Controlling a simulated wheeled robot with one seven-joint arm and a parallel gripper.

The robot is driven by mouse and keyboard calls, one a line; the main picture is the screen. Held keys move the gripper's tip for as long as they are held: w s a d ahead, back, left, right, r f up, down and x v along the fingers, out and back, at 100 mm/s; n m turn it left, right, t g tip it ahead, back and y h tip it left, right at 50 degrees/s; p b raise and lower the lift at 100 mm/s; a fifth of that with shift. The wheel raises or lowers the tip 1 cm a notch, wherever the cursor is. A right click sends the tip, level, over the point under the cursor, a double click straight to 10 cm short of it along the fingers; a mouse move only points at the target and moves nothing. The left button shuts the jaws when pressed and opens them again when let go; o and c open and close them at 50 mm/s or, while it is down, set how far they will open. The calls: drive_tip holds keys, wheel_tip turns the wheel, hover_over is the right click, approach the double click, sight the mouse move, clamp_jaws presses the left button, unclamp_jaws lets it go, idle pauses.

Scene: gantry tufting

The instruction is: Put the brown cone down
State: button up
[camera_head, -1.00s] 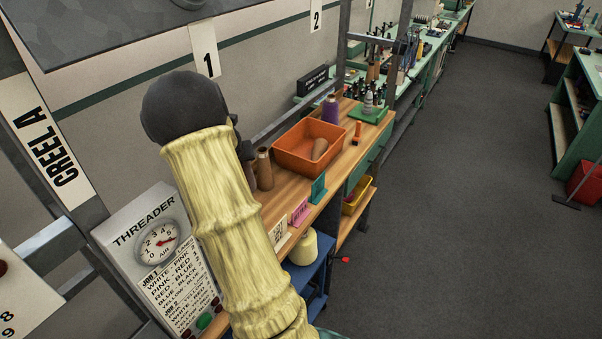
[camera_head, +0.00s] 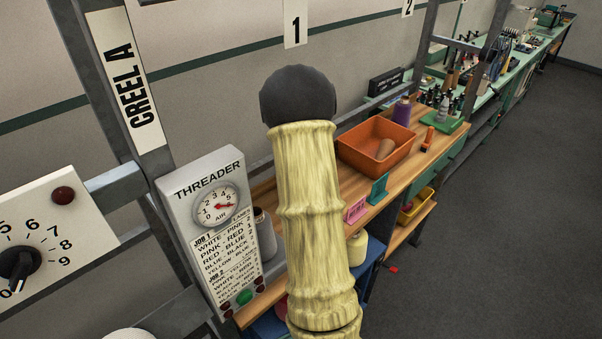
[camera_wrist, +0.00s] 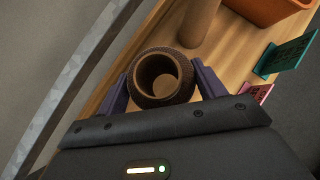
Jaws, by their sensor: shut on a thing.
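In the wrist view my gripper (camera_wrist: 160,72) is shut on a brown cone (camera_wrist: 148,100). The cone's open round end faces the camera, and the two fingers press its sides. It is over the wooden bench (camera_wrist: 122,60); I cannot tell whether its base touches the wood. A second brown cone (camera_wrist: 199,20) stands on the bench just beyond it. In the head view my arm hides my gripper and the held cone. The bench (camera_head: 345,185) runs to both sides behind the arm.
Teal (camera_head: 379,189) and pink (camera_head: 356,210) cards stand at the front edge. A grey cylinder (camera_head: 266,238) stands beside the threader panel (camera_head: 205,190).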

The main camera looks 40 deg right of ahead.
wheel_tip(320, 180, down, 3)
drive_tip(key=shift+r, duration=0.1)
drive_tip(key=o, duration=1.4)
drive_tip(key=shift+c, duration=0.2)
drive_tip(key=p+v, duration=0.1)
drive_tip(key=v, duration=1)
drive_tip(key=shift+s+a+r, duration=0.2)
drive_tip(key=shift+r, duration=0.1)
